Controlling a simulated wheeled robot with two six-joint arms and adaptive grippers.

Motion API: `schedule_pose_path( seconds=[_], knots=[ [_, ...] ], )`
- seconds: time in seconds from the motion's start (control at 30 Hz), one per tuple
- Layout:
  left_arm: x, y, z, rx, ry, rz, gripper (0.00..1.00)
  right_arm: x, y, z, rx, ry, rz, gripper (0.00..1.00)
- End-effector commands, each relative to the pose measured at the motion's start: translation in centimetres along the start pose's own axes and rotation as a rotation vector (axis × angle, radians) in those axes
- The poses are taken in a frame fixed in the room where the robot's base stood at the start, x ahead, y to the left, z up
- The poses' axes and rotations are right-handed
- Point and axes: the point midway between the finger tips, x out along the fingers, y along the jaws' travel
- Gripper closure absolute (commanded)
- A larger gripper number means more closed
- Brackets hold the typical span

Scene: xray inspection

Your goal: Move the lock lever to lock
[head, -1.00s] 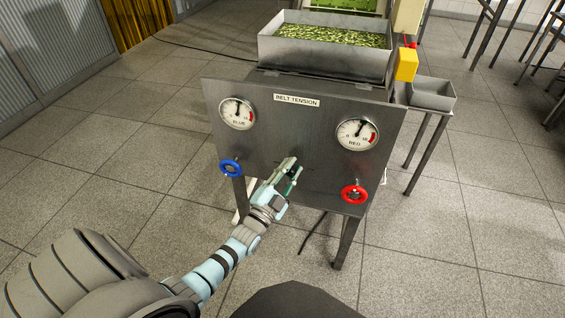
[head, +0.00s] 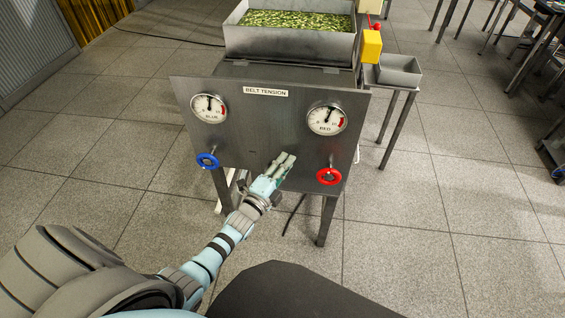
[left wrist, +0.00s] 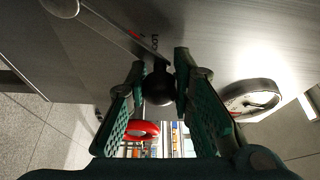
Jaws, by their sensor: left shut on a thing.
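The lock lever shows in the left wrist view as a grey metal bar (left wrist: 110,30), running from a round pivot (left wrist: 62,6) at the upper left to a black ball knob (left wrist: 158,86). My left gripper (left wrist: 160,78) is shut on the knob, one green finger on each side. Dark LOCK lettering (left wrist: 153,42) and a small red mark lie on the panel just beyond the knob. In the head view my left gripper (head: 285,160) is at the panel's lower part, left of the red handwheel (head: 329,177), and hides the lever. My right gripper is not in view.
A metal tray (head: 290,45) of green pieces stands behind.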

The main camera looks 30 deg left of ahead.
Motion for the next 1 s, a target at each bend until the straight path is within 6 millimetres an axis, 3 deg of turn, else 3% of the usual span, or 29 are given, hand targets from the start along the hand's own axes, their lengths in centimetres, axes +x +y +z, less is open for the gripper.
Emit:
schedule_pose_path(
  seconds=[0.43,0.47,0.6,0.87,1.0],
  knots=[
    [0.0,0.2,-0.1,0.014,-0.001,0.009,1.0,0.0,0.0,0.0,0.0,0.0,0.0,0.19],
    [0.0,0.2,-0.1,0.014,-0.001,0.009,0.77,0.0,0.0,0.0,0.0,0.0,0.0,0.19],
    [0.0,0.2,-0.1,0.013,0.0,0.008,0.57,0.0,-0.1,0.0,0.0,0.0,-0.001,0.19],
    [0.0,0.1,-0.1,0.012,0.0,0.006,0.57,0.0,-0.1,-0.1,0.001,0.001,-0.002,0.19],
    [-1.3,0.2,-0.1,0.014,0.0,0.007,0.57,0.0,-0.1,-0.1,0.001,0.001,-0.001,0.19]
  ],
)
